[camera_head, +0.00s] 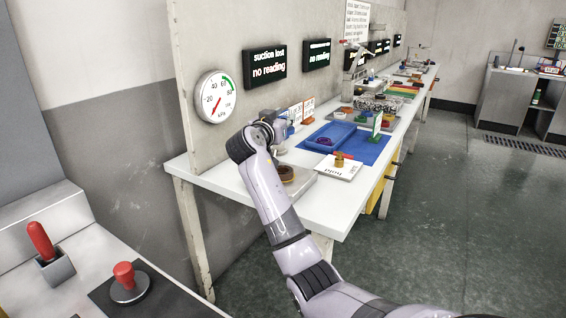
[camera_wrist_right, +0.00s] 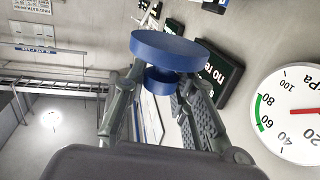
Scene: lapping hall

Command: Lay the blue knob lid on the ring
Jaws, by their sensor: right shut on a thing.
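The blue knob lid (camera_wrist_right: 178,50) is held in my right gripper (camera_wrist_right: 162,85), whose two fingers close on it from either side in the wrist view. Its wide disc is beyond the fingertips and a narrower blue part sits between them. In the head view my right gripper (camera_head: 275,124) is above the near end of the long white bench, largely hidden by my own wrist; I cannot clearly make out the lid there. A brown ring (camera_head: 287,173) lies on the bench below and slightly right of the gripper, partly hidden by my arm. My left gripper is not in view.
A blue tray (camera_head: 327,138) and blue mat (camera_head: 371,150) lie right of the ring. A round gauge (camera_head: 215,97) and dark displays (camera_head: 265,64) hang on the wall behind. The bench's front corner is clear.

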